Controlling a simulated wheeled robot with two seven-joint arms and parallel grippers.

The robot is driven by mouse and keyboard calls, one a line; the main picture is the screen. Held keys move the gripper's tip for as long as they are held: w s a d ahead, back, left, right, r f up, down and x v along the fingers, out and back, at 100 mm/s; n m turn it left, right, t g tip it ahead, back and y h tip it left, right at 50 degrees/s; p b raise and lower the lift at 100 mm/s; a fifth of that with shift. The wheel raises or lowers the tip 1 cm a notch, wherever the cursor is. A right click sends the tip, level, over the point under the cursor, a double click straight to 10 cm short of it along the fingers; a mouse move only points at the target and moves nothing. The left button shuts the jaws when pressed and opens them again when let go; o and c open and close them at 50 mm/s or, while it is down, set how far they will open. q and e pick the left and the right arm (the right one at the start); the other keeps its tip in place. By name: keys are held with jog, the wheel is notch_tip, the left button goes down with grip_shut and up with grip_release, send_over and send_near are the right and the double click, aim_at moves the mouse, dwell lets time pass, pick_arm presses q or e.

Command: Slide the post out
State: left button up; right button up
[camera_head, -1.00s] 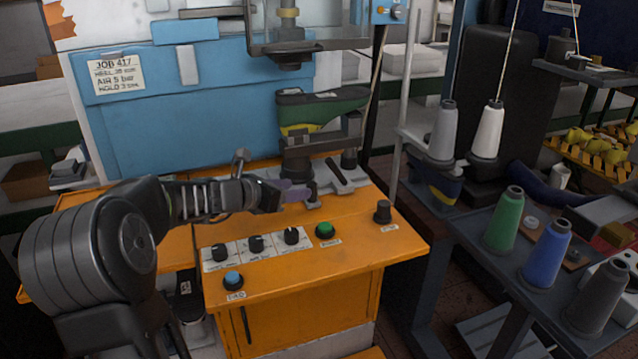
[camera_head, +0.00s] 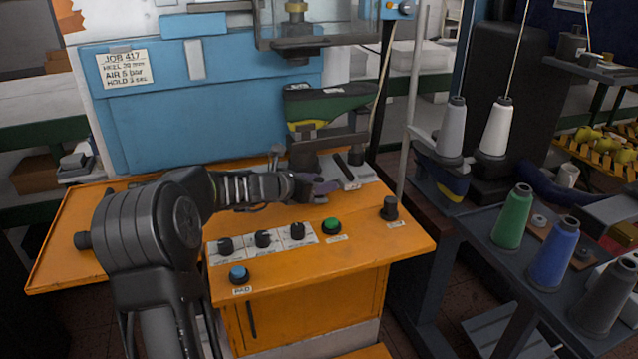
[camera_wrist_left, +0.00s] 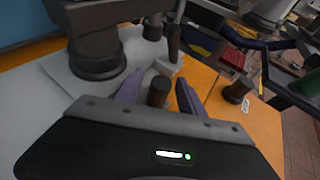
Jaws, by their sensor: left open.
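The dark post (camera_head: 302,152) stands on a pale plate (camera_head: 350,182) on the orange machine top and carries a green and yellow shoe last (camera_head: 325,105). In the left wrist view the post's round base (camera_wrist_left: 97,62) is at the upper left. My left gripper (camera_head: 322,187) is at the front of the post. In the left wrist view my left gripper (camera_wrist_left: 160,92) is open, its purple fingers on either side of a short dark knob (camera_wrist_left: 158,92). I cannot tell whether they touch it. The head view hides this knob behind the gripper. My right gripper is not in view.
A black lever (camera_head: 346,168) lies on the plate right of the post. Dials (camera_head: 263,239), a green button (camera_head: 332,225) and a black knob (camera_head: 389,208) line the orange panel (camera_head: 330,268). The press head (camera_head: 296,40) hangs above the last. Thread cones (camera_head: 513,218) stand at right.

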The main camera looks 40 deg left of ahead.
pick_arm(q)
jog(key=shift+c, duration=0.4)
grip_shut()
dwell(0.9)
